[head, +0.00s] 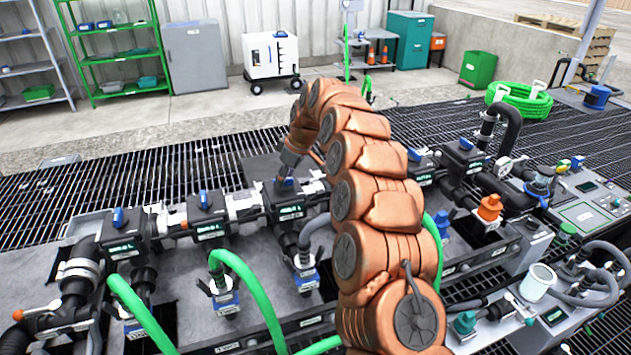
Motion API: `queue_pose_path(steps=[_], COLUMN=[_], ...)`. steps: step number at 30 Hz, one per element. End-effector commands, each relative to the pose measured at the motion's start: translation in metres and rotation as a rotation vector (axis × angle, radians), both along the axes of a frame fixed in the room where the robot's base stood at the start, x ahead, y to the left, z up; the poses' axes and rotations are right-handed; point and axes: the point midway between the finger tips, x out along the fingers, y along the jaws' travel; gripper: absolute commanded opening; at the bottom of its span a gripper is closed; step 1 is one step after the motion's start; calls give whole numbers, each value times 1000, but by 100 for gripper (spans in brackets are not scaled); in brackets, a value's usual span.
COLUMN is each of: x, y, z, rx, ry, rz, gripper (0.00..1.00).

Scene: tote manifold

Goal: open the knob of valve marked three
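A row of black valve blocks with blue knobs runs across the manifold; their small lit labels are too blurred to read for certain. The leftmost valve (122,247) and the second valve (208,228) have their blue knobs in plain view. The third valve from the left (291,213) has a blue knob (284,183) just under my gripper (286,176). My gripper points down at this knob, at or very near it; I cannot tell whether it touches. Its fingers are small and partly hidden, so their opening is unclear. My arm hides part of the manifold to the right.
Green hoses (253,285) loop up in front of the valves. Further valves (465,152), an orange-capped fitting (489,207) and a control panel (585,213) stand to the right. Black grating (130,175) surrounds the manifold, with open concrete floor and shelves behind.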

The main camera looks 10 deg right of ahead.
Motion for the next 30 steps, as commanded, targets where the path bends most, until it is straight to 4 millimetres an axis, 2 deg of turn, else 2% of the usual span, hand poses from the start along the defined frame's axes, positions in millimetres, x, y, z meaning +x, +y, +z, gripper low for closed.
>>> queue_pose_path(steps=[3, 30], x=[-1, -4], y=[2, 4], z=[5, 3], rx=[1, -1], ry=[1, 3], rz=[-71, -643], gripper=[41, 41])
